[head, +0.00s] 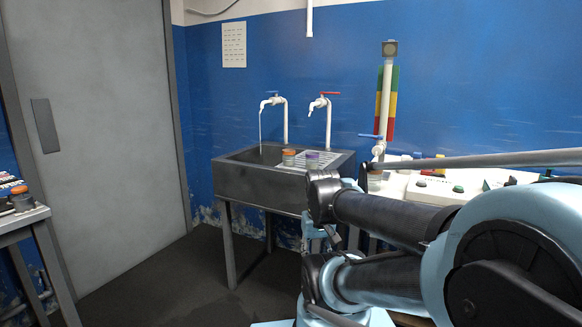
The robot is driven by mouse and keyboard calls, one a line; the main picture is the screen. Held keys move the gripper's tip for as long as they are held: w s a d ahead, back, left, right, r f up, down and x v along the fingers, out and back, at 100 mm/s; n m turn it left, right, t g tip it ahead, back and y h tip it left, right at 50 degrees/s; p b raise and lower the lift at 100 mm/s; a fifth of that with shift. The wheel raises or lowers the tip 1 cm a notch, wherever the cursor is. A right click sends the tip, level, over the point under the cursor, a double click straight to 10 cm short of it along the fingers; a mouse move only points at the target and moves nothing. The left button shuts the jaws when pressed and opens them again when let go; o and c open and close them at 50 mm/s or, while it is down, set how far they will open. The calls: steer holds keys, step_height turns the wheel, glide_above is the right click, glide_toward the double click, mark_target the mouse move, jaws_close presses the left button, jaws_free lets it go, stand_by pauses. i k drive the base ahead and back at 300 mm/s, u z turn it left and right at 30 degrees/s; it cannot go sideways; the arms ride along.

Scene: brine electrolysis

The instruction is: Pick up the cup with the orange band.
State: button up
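A small cup with an orange band (289,157) stands on the ribbed drainboard at the right part of the sink. A similar cup with a purple band (312,160) stands just to its right. Another small orange-topped item (21,198) stands on the table at the left edge; it is too small to tell if it is a cup of the same kind. My arm fills the lower right of the head view, with its links in front of and to the right of the sink. I cannot make out my gripper or its fingers.
The metal sink (252,184) stands against the blue wall, with water running from the left tap (272,101) and a red-handled tap (319,102) beside it. A white bench (395,187) with equipment is at right, partly behind my arm. Floor is clear at left centre.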

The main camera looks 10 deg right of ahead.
mark_target(289, 155)
steer(key=z, duration=2.45)
steer(key=k, duration=1.85)
steer(key=u, duration=0.85)
steer(key=i, duration=1)
steer(key=z, duration=0.05)
